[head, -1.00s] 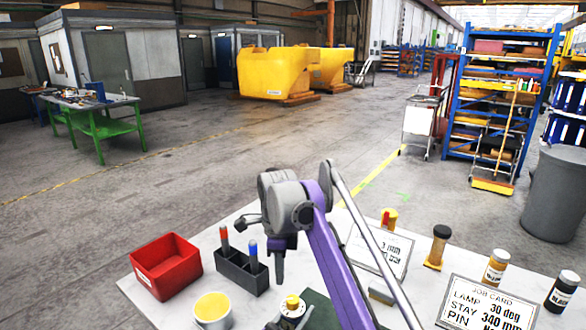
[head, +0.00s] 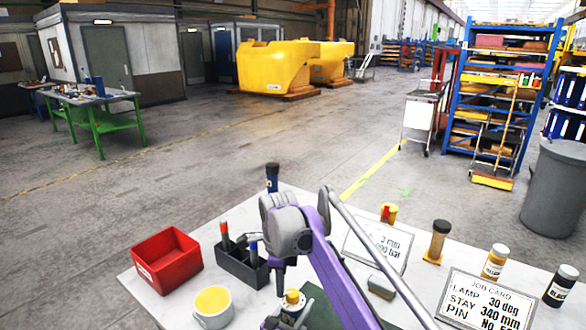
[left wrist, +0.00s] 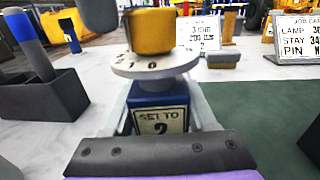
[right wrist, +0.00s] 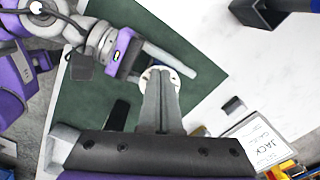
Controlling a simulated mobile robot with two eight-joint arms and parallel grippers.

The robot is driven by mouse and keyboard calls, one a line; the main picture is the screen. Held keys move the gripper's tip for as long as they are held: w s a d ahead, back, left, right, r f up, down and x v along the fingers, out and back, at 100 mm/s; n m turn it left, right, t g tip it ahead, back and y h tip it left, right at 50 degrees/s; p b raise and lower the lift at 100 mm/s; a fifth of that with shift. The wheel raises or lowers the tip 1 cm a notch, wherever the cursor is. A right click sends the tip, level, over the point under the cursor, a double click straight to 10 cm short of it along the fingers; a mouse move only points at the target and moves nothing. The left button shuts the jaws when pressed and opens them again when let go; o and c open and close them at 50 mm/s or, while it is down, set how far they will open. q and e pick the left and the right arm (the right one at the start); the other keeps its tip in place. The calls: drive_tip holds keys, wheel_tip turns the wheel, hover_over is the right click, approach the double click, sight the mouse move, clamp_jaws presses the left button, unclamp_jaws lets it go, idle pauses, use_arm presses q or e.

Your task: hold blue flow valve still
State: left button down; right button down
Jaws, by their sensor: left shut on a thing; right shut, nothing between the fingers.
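The blue flow valve (left wrist: 158,100) stands upright in the left wrist view, with a "SET TO 2" label, a pale numbered dial (left wrist: 155,64) and a yellow knob (left wrist: 152,32). In the head view its yellow top (head: 292,297) shows near the bottom edge. My left gripper (left wrist: 163,112) is shut around the blue body below the dial. In the right wrist view my right gripper (right wrist: 160,78) is shut and empty over the valve, hiding the knob and much of the dial. Whether it touches the knob cannot be told.
A green mat (right wrist: 85,105) lies under the valve. Around it are a black holder (head: 240,266), a red bin (head: 167,262), a yellow-filled cup (head: 213,307), a small grey block (head: 381,287), a job card (head: 487,303) and several bottles.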

drive_tip(key=shift+d, duration=0.4)
idle(0.8)
use_arm(q)
drive_tip(key=shift+a, duration=0.1)
use_arm(e)
drive_tip(key=shift+w+d, duration=0.15)
drive_tip(key=shift+w, duration=0.05)
drive_tip(key=shift+a, duration=0.4)
drive_tip(key=shift+a+r, duration=0.1)
drive_tip(key=shift+r, duration=2.85)
use_arm(q)
drive_tip(key=shift+c, duration=0.6)
unclamp_jaws()
